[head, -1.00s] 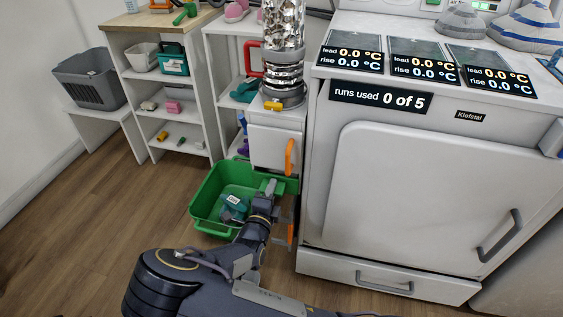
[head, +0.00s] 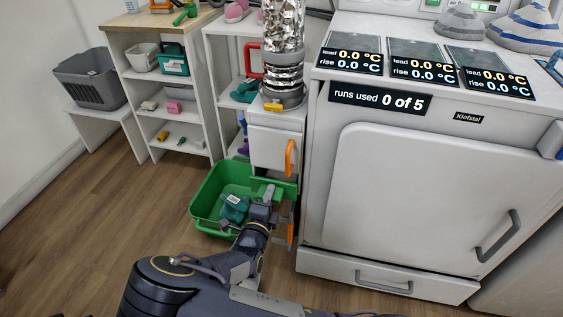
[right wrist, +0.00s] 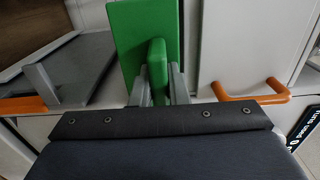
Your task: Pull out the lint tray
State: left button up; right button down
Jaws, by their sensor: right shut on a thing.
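The lint tray has a green front (right wrist: 130,28) with a green handle in the right wrist view. Its green front also shows in the head view (head: 284,186), just below a white front with an orange handle. My right gripper (right wrist: 158,88) is shut on the green handle, one grey finger on each side of it. In the head view my right gripper (head: 268,194) partly covers the tray. How far the tray is out of its slot I cannot tell. My left gripper is not in view.
A green bin (head: 197,215) with a teal thing stands on the floor left of my gripper. Orange handles (head: 290,157) jut out above and below the tray. The white Klofstal machine (head: 400,190) stands close on the right. Open floor lies left of the bin.

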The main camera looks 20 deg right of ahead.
jog(key=shift+s+a, duration=0.3)
jog(key=shift+s, duration=0.05)
jog(key=shift+p+v, duration=1)
jog(key=shift+v, duration=1.2)
jog(key=shift+s+r, duration=0.1)
